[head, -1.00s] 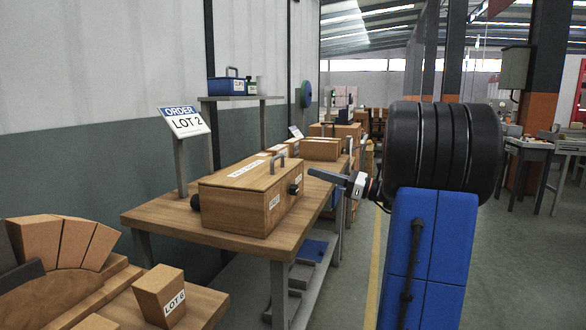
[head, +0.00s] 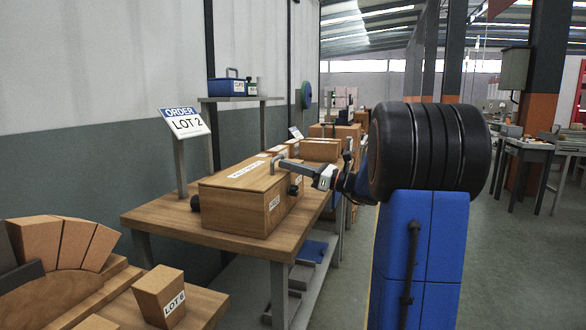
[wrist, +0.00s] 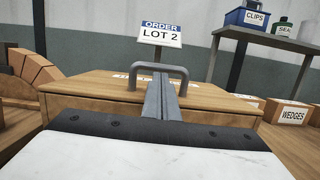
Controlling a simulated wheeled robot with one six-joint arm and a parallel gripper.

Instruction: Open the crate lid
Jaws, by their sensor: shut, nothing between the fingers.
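The crate (head: 234,205) is a closed wooden box on the workbench, with its lid (head: 235,179) lying flat on top. A grey U-shaped handle (head: 271,163) stands upright near the lid's right edge; it also shows in the wrist view (wrist: 184,80). My gripper (head: 284,162) reaches in from the right with its fingers at the handle. In the wrist view my gripper (wrist: 156,78) is shut, with its fingertips in line with the handle's opening, just below the bar. I cannot tell whether they touch the handle. The fingers hide part of the lid label.
An order sign (head: 184,122) reading LOT 2 stands behind the crate. A wooden block (head: 160,296) and curved brickwork are at the front left. A shelf (head: 240,98) holds a blue box (head: 226,86). Other boxes (head: 320,149) lie beyond the crate. The aisle at right is open.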

